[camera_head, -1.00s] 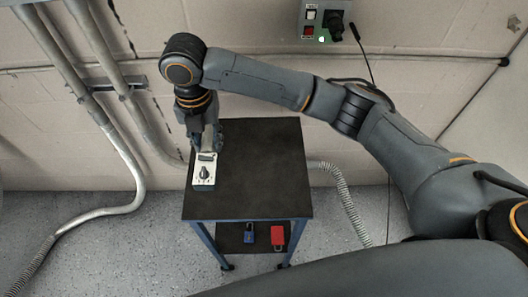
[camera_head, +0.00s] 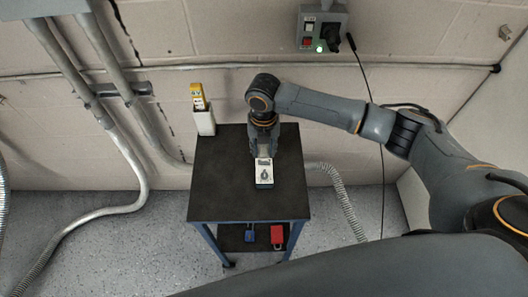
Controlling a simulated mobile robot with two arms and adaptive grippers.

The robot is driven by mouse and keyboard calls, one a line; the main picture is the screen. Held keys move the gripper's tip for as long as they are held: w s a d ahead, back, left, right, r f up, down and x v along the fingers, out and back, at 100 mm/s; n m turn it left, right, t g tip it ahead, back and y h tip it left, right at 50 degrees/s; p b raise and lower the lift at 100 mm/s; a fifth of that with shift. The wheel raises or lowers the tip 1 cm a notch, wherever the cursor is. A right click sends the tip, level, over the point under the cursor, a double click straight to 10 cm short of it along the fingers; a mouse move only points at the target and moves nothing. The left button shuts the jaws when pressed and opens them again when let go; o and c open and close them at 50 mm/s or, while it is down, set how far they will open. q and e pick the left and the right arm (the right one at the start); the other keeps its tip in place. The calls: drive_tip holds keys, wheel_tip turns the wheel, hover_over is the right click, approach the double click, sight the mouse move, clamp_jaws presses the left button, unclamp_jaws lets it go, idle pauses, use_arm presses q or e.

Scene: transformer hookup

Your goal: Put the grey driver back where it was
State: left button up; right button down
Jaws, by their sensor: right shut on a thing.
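My right gripper (camera_head: 264,152) points down over the back right part of the black table top (camera_head: 225,188). It is shut on a small grey box (camera_head: 264,174) with a white face and a dark knob-like mark. The fingers cover the far end of the box. I cannot tell whether the box touches the table or hangs just above it. No other thing that looks like a grey driver shows, and I cannot tell for certain that this box is it. My left gripper is not in view.
A white holder (camera_head: 205,121) with a yellow device (camera_head: 198,95) stands at the table's back left corner. A blue padlock (camera_head: 250,234) and a red padlock (camera_head: 277,235) are on the lower shelf. A switch box (camera_head: 322,29) is on the wall. The front table top is clear.

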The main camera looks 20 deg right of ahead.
sight(264, 150)
wheel_tip(264, 150, down, 2)
drive_tip(key=shift+d+f+p, duration=0.1)
drive_tip(key=shift+p, duration=0.6)
drive_tip(key=shift+f, duration=0.45)
drive_tip(key=c, duration=1)
unclamp_jaws()
drive_tip(key=shift+o, duration=0.2)
drive_tip(key=shift+r, duration=0.1)
drive_tip(key=shift+r, duration=0.35)
wheel_tip(264, 150, up, 11)
drive_tip(key=b, duration=0.3)
drive_tip(key=shift+r, duration=0.1)
